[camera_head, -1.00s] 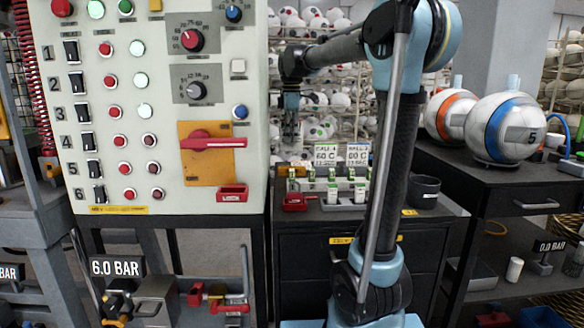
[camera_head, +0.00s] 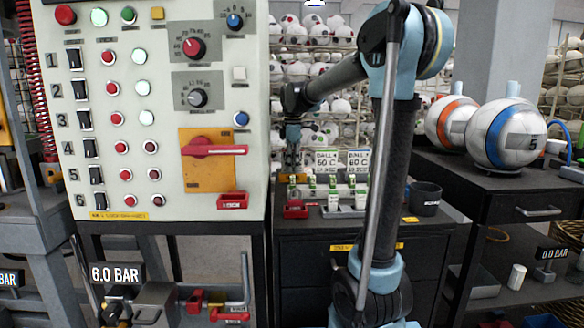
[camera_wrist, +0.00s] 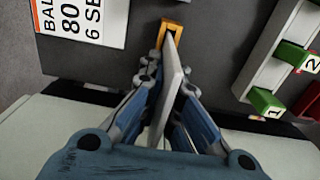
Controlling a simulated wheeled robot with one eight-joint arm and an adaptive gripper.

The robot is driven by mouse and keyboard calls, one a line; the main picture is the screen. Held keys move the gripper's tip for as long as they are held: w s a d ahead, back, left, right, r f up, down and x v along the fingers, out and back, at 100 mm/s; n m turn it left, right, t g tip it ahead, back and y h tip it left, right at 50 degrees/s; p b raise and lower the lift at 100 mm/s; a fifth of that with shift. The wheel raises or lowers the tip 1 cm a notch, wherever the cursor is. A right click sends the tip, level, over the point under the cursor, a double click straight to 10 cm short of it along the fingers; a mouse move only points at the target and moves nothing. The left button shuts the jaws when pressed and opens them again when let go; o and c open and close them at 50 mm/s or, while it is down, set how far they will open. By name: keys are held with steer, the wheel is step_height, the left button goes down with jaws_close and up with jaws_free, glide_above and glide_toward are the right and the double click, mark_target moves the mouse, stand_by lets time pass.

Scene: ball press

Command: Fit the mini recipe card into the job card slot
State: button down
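My gripper (camera_head: 293,172) hangs over the left rear of the black cabinet top (camera_head: 410,216). In the wrist view its fingers (camera_wrist: 160,75) close in on both sides of a thin pale plate (camera_wrist: 170,75), seen edge-on, which looks like the mini recipe card; its print is not visible. A small yellow block with a dark opening (camera_wrist: 172,24) is at the plate's far end and looks like the job card slot. I cannot tell whether the plate touches or enters it.
A printed card (camera_wrist: 82,18) lies left of the fingers in the wrist view. Green numbered blocks (camera_wrist: 265,102) are on the right. The control panel (camera_head: 160,215) stands close left.

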steer(key=shift+f, duration=0.1)
steer(key=c, duration=1.8)
jaws_free()
step_height(320, 180, up, 12)
steer(key=shift+r, duration=0.15)
steer(key=shift+s, duration=0.1)
